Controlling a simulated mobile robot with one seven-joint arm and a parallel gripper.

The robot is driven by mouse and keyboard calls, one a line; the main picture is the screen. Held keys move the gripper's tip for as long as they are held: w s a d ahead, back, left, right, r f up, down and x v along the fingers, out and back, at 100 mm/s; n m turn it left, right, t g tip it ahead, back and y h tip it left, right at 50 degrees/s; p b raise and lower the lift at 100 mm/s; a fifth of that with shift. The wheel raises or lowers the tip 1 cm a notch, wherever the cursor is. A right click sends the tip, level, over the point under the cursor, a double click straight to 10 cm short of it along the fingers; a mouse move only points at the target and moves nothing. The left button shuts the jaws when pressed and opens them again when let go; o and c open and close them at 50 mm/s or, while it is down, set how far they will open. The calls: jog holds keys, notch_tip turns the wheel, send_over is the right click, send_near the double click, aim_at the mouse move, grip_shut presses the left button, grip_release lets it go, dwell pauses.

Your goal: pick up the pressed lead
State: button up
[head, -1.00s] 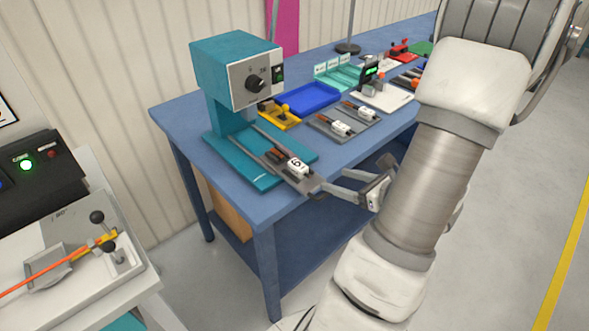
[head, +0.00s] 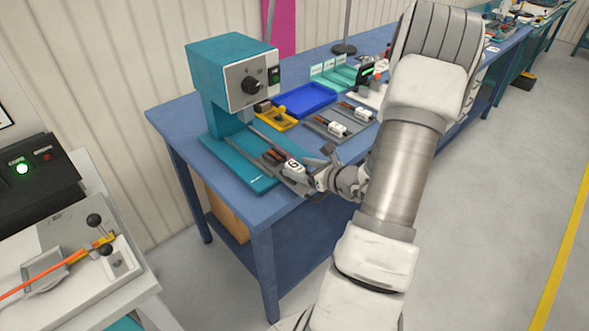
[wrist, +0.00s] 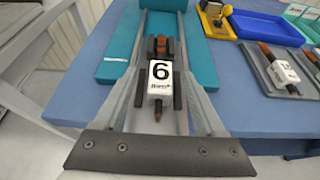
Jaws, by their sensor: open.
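The pressed lead is a white block marked 6 (head: 293,168) with an orange-brown end and a dark tip. It lies at the front of the teal press's base (head: 240,170). In the wrist view the lead (wrist: 160,78) is at the middle, its tip pointing towards me. My gripper (wrist: 158,88) is open, with one grey finger on each side of the lead and what look like dark pads beside the block. I cannot tell whether they touch it. In the head view my gripper (head: 316,174) is at the lead's near end, partly hiding it.
A grey tray (head: 318,121) with two more white-bodied leads lies to the right, behind my gripper. The press head (head: 232,72) overhangs the base. A side bench (head: 75,270) holds an orange cable.

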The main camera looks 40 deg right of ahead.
aim_at(291, 165)
jog(key=shift+x, duration=1.3)
grip_shut()
jog(key=shift+r, duration=0.1)
